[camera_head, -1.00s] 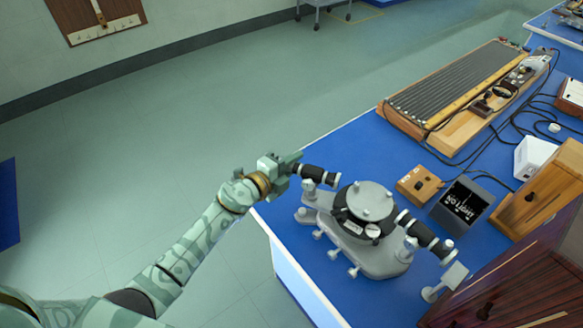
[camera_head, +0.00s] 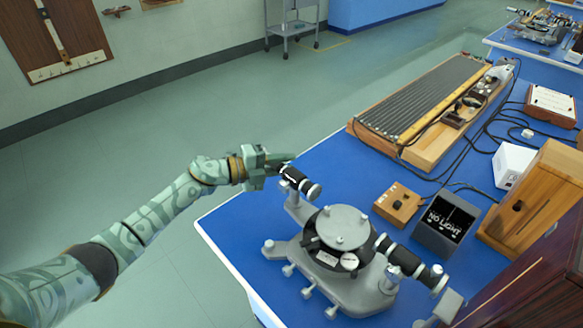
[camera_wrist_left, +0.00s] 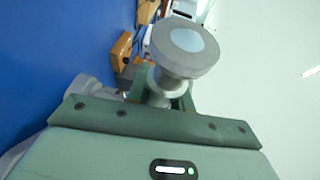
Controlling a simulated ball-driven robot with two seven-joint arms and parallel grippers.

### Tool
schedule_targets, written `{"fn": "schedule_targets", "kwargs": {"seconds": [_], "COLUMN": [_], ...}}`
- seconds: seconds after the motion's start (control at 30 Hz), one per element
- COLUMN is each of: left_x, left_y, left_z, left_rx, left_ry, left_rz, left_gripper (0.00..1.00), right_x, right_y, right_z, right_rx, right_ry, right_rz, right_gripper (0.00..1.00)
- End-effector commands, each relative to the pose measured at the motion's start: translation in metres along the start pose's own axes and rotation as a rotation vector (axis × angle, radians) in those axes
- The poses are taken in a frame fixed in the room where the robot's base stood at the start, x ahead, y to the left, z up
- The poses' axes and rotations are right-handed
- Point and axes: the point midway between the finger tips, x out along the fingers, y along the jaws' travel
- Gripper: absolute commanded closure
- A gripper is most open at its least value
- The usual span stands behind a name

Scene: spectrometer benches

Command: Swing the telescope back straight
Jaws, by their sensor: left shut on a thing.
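The spectrometer (camera_head: 335,265) is a grey instrument with a round black-and-grey table on a blue bench. Its telescope (camera_head: 301,182) is a short black tube with light rings, at the instrument's far left side. The fixed black collimator (camera_head: 411,263) is at the near right side. The two tubes look roughly in line across the table. My left gripper (camera_head: 278,168) is shut on the telescope's outer end. In the left wrist view, a grey round end piece with a pale disc (camera_wrist_left: 185,45) stands at the green fingers, which are partly hidden. My right gripper is not in view.
A small wooden box (camera_head: 397,203), a dark "NO LIGHT" box (camera_head: 446,222) and a larger wooden box (camera_head: 528,200) stand right of the spectrometer. A long ribbed wooden apparatus (camera_head: 425,108) and cables lie behind. Open floor is left of the bench.

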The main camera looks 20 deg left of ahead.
Motion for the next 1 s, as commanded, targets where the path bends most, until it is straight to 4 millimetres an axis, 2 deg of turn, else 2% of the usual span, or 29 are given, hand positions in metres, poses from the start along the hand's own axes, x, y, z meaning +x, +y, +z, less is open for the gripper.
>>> {"fn": "schedule_targets", "kwargs": {"seconds": [0.37,0.4,0.47,0.8,0.87,1.0], "left_x": [-0.001,-0.001,-0.001,-0.004,-0.010,-0.038], "left_y": [0.001,0.001,0.001,0.001,0.001,0.000], "left_z": [0.001,0.001,0.001,0.001,0.001,0.001], "left_rx": [0.001,0.001,0.001,0.001,0.001,0.003], "left_ry": [0.001,0.001,0.001,0.001,0.001,-0.001], "left_rz": [0.002,0.002,0.002,0.002,0.003,0.005], "left_gripper": [1.00,0.72,0.56,0.56,0.56,0.56], "right_x": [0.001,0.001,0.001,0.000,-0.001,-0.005], "right_y": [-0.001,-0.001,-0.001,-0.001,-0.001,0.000], "right_z": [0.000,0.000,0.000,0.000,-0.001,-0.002], "right_rx": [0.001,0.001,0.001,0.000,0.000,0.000], "right_ry": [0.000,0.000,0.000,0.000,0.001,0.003], "right_rz": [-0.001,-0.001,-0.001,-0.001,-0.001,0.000], "right_gripper": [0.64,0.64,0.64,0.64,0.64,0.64]}}
